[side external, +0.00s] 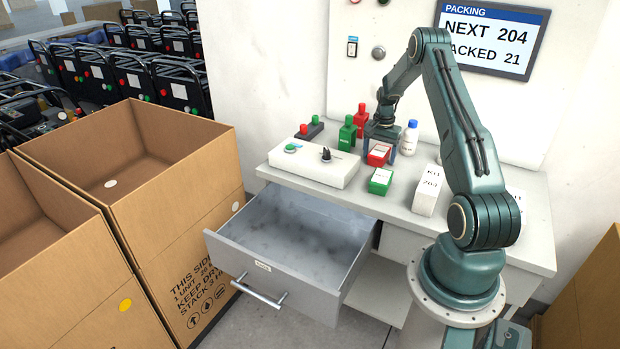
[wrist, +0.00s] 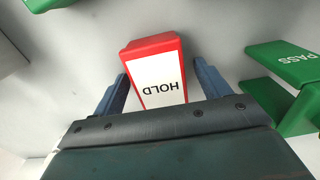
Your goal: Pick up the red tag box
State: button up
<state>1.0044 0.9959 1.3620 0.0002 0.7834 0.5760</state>
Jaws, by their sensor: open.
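The red tag box (side external: 378,155) stands on the white bench top, with a white label on its top. In the wrist view the red tag box (wrist: 158,75) shows its label reading "HOLD". My gripper (side external: 380,150) is down at the box. In the wrist view the two blue fingers of my gripper (wrist: 160,85) are open, one on each side of the box.
A green tag box (side external: 381,182) stands close in front; a green "PASS" box (wrist: 293,65) shows at right in the wrist view. Green (side external: 348,134) and red bottles, a white bottle (side external: 410,138) and a "KIT 204" carton (side external: 428,190) stand nearby. An open drawer (side external: 290,240) juts out below.

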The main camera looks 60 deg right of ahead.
aim_at(380, 151)
jog(key=c, duration=1)
jog(key=shift+r, duration=0.15)
jog(key=shift+c, duration=0.2)
notch_tip(380, 151, up, 20)
dwell(0.4)
